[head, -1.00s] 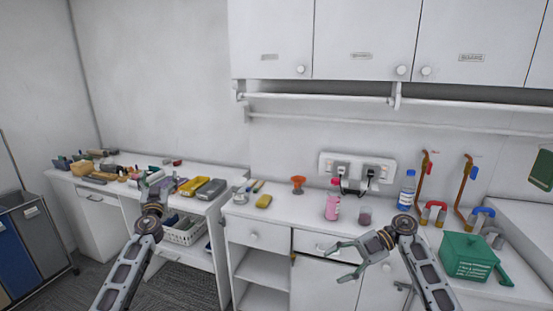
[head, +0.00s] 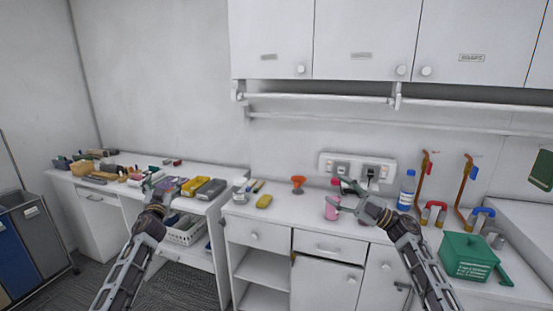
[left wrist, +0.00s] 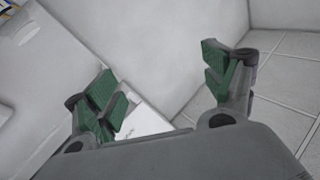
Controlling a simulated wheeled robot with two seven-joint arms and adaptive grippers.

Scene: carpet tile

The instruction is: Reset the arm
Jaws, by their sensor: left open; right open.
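My left gripper (head: 157,186) is in front of the left counter in the head view. In the left wrist view its green-padded fingers (left wrist: 165,88) are spread wide with nothing between them. My right gripper (head: 342,195) is open in front of the right counter. Its fingers overlap the pink bottle (head: 331,211) in the picture; whether they touch it I cannot tell. I see nothing held in the right gripper.
The left counter (head: 215,166) carries many small items. The right counter (head: 275,213) carries an orange funnel (head: 298,184), a blue-capped bottle (head: 407,190) and a green box (head: 467,257). A white power strip (head: 357,169) is on the wall. Cabinets hang above.

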